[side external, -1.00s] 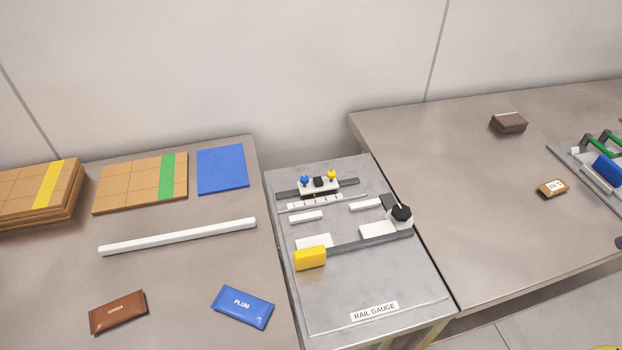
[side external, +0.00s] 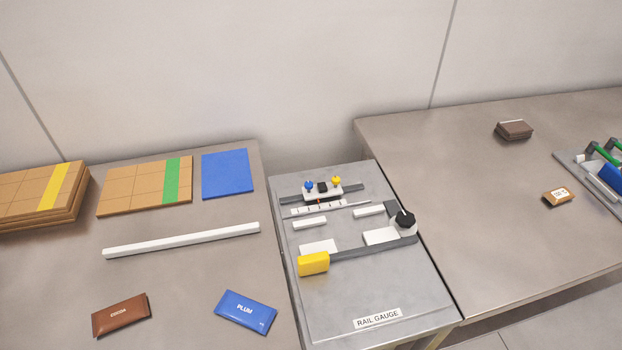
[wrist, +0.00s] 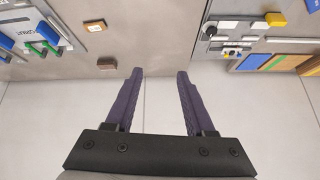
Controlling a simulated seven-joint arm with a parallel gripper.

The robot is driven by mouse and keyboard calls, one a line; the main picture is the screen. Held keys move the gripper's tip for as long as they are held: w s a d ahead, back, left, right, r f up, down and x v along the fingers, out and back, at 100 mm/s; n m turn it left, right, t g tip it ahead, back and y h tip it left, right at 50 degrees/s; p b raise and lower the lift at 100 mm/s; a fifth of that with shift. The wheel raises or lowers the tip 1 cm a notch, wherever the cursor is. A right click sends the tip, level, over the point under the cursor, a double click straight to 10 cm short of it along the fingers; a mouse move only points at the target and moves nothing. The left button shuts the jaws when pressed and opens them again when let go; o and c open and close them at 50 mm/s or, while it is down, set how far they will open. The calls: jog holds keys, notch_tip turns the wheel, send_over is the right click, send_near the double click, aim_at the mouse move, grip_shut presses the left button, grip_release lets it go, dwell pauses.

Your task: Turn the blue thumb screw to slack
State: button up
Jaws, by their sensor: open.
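The blue thumb screw (side external: 308,187) stands on the left end of a small white carriage on the rail gauge (side external: 345,305). A black block (side external: 322,187) and a yellow thumb screw (side external: 336,182) sit to its right on the same carriage. My gripper (wrist: 160,73) shows in the wrist view with two purple fingers apart and nothing between them. It is over the floor and table edge, well away from the rail gauge, which appears at the upper right there (wrist: 242,25). My gripper is not in the side external view. The blue screw is too small to judge its turn.
On the gauge are a black knob (side external: 405,219) and a yellow block (side external: 313,263). On the right table are a brown box (side external: 513,130) and a green-handled fixture (side external: 603,165).

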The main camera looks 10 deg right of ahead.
jog(key=w+a+r, duration=0.2)
jog(key=w+r, duration=0.2)
jog(key=w, duration=0.2)
jog(key=n+g+y, duration=0.2)
jog(key=n, duration=0.2)
send_over(309, 184)
jog(key=s+d, duration=0.4)
jog(key=d, duration=0.2)
notch_tip(309, 184, down, 13)
jog(key=s+a+f+g, duration=0.1)
jog(key=s+a+f, duration=0.1)
jog(key=a+f, duration=0.35)
jog(key=shift+n+h, duration=0.3)
jog(key=x, duration=0.9)
jog(key=d+x, duration=0.1)
jog(key=x, duration=0.4)
jog(key=shift+w+d, duration=0.1)
grip_shut()
